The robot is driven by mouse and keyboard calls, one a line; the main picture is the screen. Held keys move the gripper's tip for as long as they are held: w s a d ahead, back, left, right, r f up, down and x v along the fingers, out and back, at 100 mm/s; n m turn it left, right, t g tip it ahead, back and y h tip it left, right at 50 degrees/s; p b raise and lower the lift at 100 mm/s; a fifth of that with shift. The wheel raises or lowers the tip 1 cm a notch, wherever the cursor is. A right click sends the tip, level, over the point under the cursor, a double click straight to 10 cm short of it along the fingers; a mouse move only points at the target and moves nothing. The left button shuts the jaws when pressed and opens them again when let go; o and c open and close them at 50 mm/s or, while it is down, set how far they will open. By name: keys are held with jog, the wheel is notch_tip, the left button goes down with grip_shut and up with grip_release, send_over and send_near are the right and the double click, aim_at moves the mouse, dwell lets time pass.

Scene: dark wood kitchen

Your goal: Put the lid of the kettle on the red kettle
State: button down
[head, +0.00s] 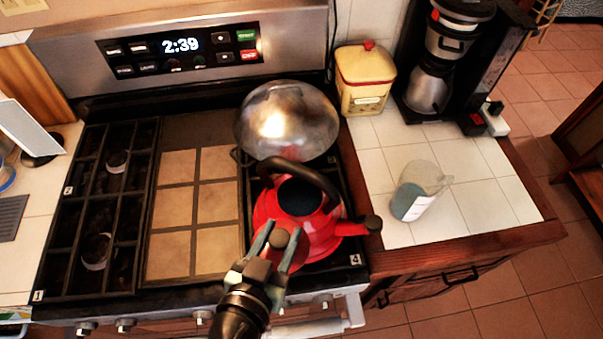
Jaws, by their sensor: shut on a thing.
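The red kettle (322,228) stands on the right front burner of the stove. Its black handle arches over the top, its spout points right, and its round opening is uncovered and dark inside. My gripper (278,238) is in front of the kettle, at the near left of its opening. It is shut on the dark knob of the kettle lid (296,252). The lid is red, seen tilted against the red kettle body, and partly hidden by the fingers. I cannot tell whether the lid touches the kettle.
A shiny metal dome (288,120) sits on the burner behind the kettle. A tiled griddle (195,210) lies to the left. On the right counter are a yellow canister (364,80), a coffee maker (440,60) and a glass beaker (415,190). The counter's front tiles are clear.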

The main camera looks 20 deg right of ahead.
aim_at(301, 180)
jog(key=w+d+p, duration=0.1)
jog(key=w+d, duration=0.2)
jog(key=w, duration=0.1)
jog(key=w+d+p, duration=0.2)
jog(key=w+d, duration=0.2)
jog(key=shift+w+d+r, duration=0.2)
jog(key=shift+f+p, duration=0.5)
jog(key=shift+p, duration=0.05)
jog(key=shift+f, duration=0.2)
jog(key=shift+c, duration=2.1)
grip_release()
